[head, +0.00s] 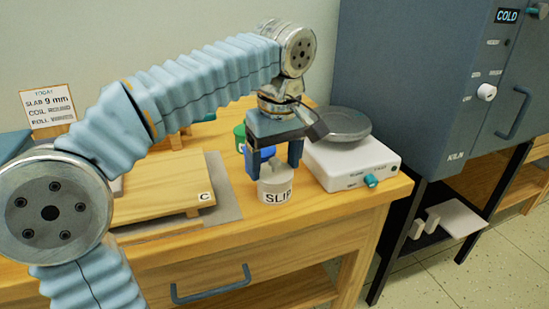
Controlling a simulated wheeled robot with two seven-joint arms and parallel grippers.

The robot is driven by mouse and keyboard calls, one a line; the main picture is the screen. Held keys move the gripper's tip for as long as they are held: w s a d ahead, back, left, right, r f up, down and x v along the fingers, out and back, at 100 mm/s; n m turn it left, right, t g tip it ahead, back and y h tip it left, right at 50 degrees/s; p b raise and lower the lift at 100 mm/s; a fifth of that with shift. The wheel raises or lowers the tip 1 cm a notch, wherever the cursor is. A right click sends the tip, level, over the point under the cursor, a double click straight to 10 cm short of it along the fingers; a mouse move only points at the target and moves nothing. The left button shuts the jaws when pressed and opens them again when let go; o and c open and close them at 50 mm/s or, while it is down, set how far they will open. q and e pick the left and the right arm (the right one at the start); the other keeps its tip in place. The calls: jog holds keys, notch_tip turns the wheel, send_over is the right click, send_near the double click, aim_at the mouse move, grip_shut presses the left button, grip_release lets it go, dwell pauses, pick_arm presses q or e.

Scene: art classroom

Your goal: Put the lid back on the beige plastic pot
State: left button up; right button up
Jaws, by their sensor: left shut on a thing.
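The beige pot (275,196), with a "SLIP" label on its front, stands upright near the right front edge of the wooden table. My left gripper (276,167) reaches down from above, directly over the pot, its dark fingers on either side of the lid (277,176). It is shut on the lid. The lid is at the pot's mouth, roughly centred, and I see no clear gap between them. I cannot tell if it is fully seated. The fingers hide part of the lid. My right gripper is out of view.
A white scale (350,165) with a round grey pan (342,124) stands close to the right of the pot. Blue and green containers (240,137) sit behind it. A wooden board (155,187) marked C lies left. A large grey kiln (425,80) stands right of the table.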

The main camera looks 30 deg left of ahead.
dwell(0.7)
pick_arm(q)
jog(key=o, duration=1)
notch_tip(320, 180, up, 3)
jog(key=p, duration=0.3)
jog(key=shift+f, duration=0.1)
jog(key=shift+r+p, duration=0.55)
jog(key=shift+r, duration=1.55)
